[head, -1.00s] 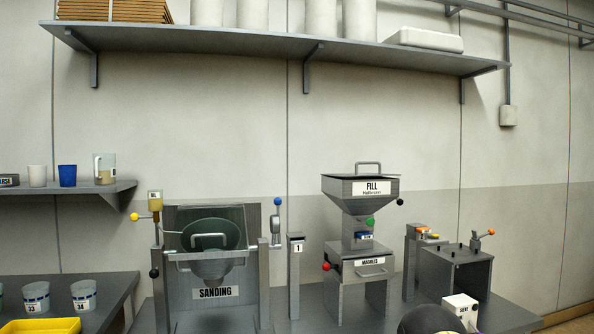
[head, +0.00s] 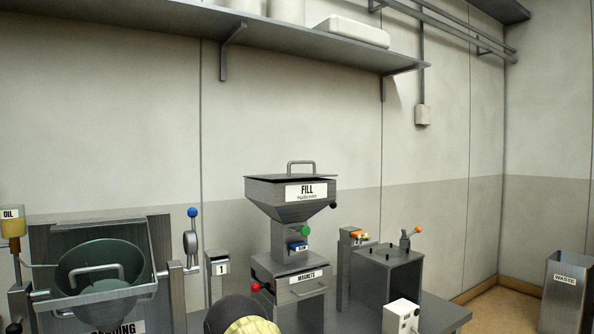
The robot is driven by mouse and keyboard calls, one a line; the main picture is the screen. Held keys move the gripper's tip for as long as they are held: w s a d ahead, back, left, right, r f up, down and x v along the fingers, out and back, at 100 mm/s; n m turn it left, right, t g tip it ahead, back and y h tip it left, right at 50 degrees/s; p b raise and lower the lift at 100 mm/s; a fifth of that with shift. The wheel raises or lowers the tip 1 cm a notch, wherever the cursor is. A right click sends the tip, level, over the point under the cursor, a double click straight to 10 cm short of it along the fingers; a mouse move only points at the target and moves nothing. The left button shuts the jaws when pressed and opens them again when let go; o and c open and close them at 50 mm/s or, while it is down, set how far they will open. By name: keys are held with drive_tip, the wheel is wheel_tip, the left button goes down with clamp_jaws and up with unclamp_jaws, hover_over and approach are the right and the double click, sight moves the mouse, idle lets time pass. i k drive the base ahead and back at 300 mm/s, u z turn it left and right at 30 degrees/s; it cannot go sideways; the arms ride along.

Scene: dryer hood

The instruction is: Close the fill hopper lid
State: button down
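A dark rounded part, likely of my arm, shows at the bottom edge, below and left of the hopper. My gripper's fingers are not visible.
The sanding machine (head: 160,255) stands left, with a post marked 1 (head: 219,268) between it and the hopper. A magnets box (head: 300,285) is under the hopper. A dark box with an orange-tipped lever (head: 385,280) and a waste bin (head: 564,300) are right. A shelf (head: 290,47) hangs above.

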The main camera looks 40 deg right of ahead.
sight(288, 169)
drive_tip(key=z, duration=0.55)
drive_tip(key=i, duration=0.85)
drive_tip(key=z, duration=0.75)
